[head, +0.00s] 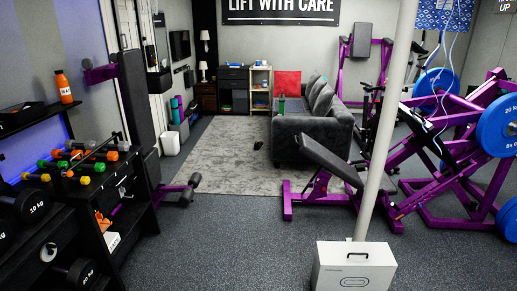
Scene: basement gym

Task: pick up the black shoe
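A small dark object (258,145) lies on the grey rug, left of the grey sofa. It may be the black shoe, but it is too small and far off to be sure. Neither of my grippers shows in the head view.
A grey rug (225,160) lies before the grey sofa (312,125). A purple bench (330,175), a pale pole (385,120) and a white box (354,268) stand on the right. A dumbbell rack (95,200) lines the left. The floor (225,240) between is clear.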

